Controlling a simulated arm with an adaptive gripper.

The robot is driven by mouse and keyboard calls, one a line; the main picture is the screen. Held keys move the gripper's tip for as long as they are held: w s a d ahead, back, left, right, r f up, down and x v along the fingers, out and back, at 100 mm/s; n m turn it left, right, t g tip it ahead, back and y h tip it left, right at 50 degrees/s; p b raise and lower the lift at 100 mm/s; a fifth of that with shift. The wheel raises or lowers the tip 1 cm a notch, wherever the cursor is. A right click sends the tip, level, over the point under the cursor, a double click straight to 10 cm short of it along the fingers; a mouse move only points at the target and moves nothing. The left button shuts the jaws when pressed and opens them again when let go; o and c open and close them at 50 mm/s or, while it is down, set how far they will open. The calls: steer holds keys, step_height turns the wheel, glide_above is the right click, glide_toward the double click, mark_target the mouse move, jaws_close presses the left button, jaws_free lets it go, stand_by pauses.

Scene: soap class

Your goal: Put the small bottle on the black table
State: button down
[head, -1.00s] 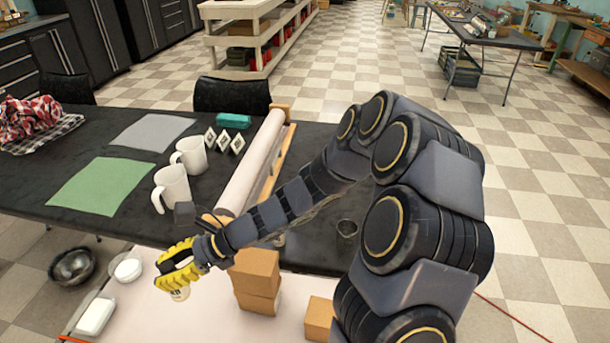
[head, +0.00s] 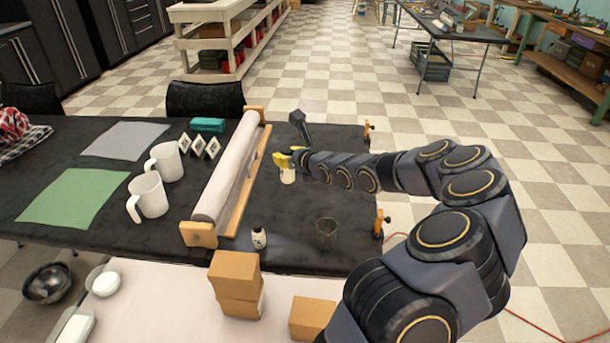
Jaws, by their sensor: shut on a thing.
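My gripper (head: 289,160), with yellow fingers, is shut on a small pale bottle (head: 288,176) in the head view. The fingers hide the bottle's top; its lower part hangs below them, roughly upright. The gripper is over the rear part of the black table (head: 345,200), right of the long roll. I cannot tell whether the bottle's base touches the table. Another small pale bottle (head: 259,238) with dark marks stands near the table's front edge.
The long pale roll (head: 232,165) on its wooden holder lies left of the gripper. A dark-rimmed glass cup (head: 326,233) stands front right. White mugs (head: 148,195) stand left of the roll. Cardboard boxes (head: 234,273) stand in front. The black surface around the held bottle is mostly clear.

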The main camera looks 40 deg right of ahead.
steer(key=s+d+f+m+h, duration=0.3)
steer(key=s+d, duration=0.1)
steer(key=d, duration=0.3)
steer(key=shift+g, duration=0.3)
steer(key=shift+w+d+f, duration=1.4)
steer(key=shift+w+f, duration=0.5)
steer(key=shift+f, duration=1.05)
steer(key=shift+w+d+f, duration=1.35)
steer(key=shift+w+f, duration=0.6)
steer(key=shift+f, duration=0.95)
steer(key=shift+w+d+f, duration=1.4)
steer(key=shift+w+f, duration=0.5)
steer(key=shift+f, duration=1.05)
steer(key=c, duration=1)
jaws_free()
steer(key=shift+f, duration=0.15)
